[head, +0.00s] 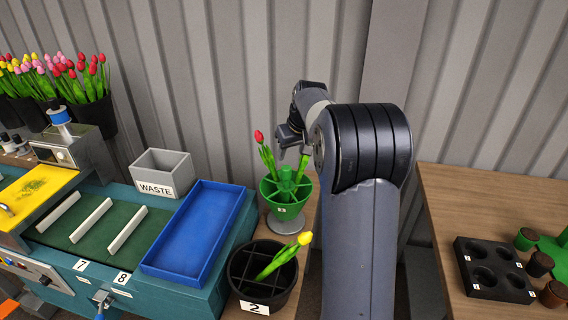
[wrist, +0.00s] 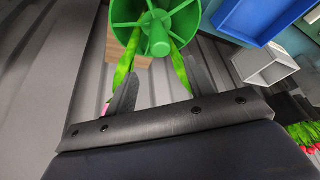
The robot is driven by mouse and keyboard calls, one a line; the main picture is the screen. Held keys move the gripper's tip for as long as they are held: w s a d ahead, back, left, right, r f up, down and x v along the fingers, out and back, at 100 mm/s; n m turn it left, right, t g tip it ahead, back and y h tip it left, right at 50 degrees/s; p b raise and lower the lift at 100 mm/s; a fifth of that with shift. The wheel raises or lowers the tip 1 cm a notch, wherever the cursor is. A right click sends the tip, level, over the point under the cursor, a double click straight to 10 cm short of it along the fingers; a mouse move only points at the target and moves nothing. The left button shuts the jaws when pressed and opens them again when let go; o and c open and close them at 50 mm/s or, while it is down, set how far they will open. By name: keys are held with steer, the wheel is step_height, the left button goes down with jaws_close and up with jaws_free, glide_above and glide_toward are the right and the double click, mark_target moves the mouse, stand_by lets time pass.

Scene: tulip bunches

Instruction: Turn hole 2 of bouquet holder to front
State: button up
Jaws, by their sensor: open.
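The green bouquet holder (head: 268,194) stands on a grey round base on the wooden table in the head view. A small white number label, possibly a 3, faces the camera. One red tulip (head: 265,153) leans out of its left side, and another green stem with leaves (head: 301,166) shows at its right, its head hidden. My gripper (head: 287,142) is above the holder, open. In the wrist view the holder's hub and dividing fins (wrist: 157,32) show beyond my open fingers (wrist: 160,86). Green leaves lie near both fingers; I cannot tell whether they touch.
A black divided pot (head: 239,284) labelled 2 with a yellow tulip stands in front of the holder. A blue tray (head: 183,268) and a grey WASTE box (head: 177,164) are to the left. A black block with holes (head: 496,285) sits on the right table.

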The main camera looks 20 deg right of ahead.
mark_target(287, 168)
steer(key=p+x, duration=0.1)
steer(key=x, duration=0.9)
steer(key=shift+f, duration=0.2)
jaws_close()
